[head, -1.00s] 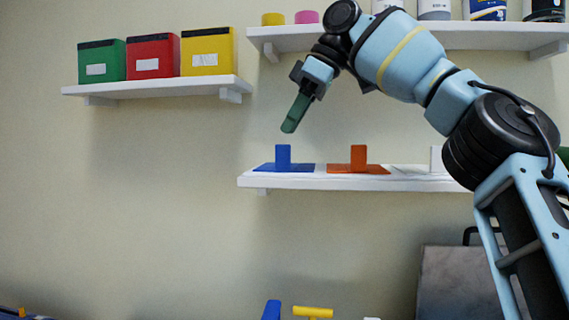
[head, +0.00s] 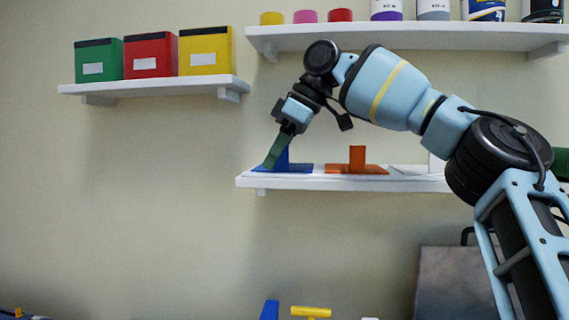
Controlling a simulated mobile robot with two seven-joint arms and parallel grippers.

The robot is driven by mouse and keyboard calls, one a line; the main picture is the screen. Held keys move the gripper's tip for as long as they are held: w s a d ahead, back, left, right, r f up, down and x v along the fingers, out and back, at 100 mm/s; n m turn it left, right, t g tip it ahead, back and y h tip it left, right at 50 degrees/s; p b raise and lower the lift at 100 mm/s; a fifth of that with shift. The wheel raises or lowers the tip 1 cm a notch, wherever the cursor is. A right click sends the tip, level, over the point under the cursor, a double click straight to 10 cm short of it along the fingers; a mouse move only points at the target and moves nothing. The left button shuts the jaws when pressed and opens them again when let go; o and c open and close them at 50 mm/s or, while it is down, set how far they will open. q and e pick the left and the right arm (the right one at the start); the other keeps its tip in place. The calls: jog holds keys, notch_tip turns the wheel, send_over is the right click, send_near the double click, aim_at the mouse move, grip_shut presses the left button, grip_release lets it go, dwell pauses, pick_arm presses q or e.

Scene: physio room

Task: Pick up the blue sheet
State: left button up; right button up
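The blue sheet (head: 299,168) lies flat on the lower white shelf, at its left end, with an upright blue tab. My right gripper (head: 272,160) reaches down from above, and its green finger is right at the tab, covering part of it. I cannot tell whether the finger touches the tab or is in front of it. Only one finger shows clearly, so the opening is hidden. My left gripper is not in view.
An orange sheet (head: 357,169) with an upright tab lies to the right on the lower shelf (head: 320,183), with a white one beyond. The upper shelf (head: 400,38) holds jars and tubs above my arm. Green, red and yellow boxes stand on a left shelf (head: 155,87).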

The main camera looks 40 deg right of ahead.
grip_shut()
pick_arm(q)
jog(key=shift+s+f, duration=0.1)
pick_arm(e)
jog(key=shift+r, duration=0.1)
